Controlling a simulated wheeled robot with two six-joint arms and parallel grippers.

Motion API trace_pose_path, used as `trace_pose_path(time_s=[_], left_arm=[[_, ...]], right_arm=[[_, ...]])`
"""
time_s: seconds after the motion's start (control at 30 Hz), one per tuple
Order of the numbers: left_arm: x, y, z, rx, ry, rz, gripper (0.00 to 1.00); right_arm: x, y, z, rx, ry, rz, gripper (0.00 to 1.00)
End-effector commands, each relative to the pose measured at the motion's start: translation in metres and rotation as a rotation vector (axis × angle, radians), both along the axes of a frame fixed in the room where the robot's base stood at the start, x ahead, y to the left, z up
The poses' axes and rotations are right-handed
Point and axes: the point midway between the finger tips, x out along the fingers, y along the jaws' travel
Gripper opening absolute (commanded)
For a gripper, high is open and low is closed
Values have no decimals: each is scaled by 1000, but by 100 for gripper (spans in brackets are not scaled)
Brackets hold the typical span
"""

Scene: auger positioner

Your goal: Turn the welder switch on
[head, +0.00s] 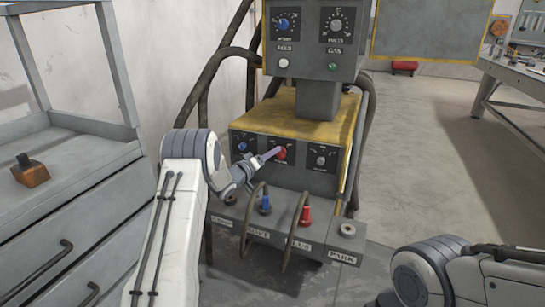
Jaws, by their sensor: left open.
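The welder (318,115) is a grey and yellow machine with a lower front panel of three knobs. The gripper is open, seen nearly edge-on, and partly overlaps the knob's left side. I cannot tell whether it touches the knob. My right arm shows at the lower right, but its gripper is out of view.
A blue knob (242,146) and a grey knob (320,161) flank the red one. Below, a shelf (228,229) holds a blue plug (265,205), a red plug (306,216) and cables. A grey drawer cabinet (75,200) stands at left. Floor at right is clear.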

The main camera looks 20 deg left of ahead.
Motion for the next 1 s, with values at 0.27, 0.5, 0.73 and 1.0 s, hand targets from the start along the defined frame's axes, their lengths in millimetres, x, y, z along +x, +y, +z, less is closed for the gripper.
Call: trace_pose_path(time_s=[0.27, 0.5, 0.73, 1.0], left_arm=[[16, -3, 0, 0, 0, 3, 52], [16, -1, 0, 0, 1, 5, 41], [15, -1, 0, 0, 1, 6, 0], [15, -1, 2, 36, 0, 7, 0]], right_arm=[[0, 0, -6, 0, 0, 0, 30], [0, 0, -5, 0, 0, 0, 30], [0, 0, -5, 0, 0, 0, 30], [0, 0, 0, 0, 0, 0, 30]])
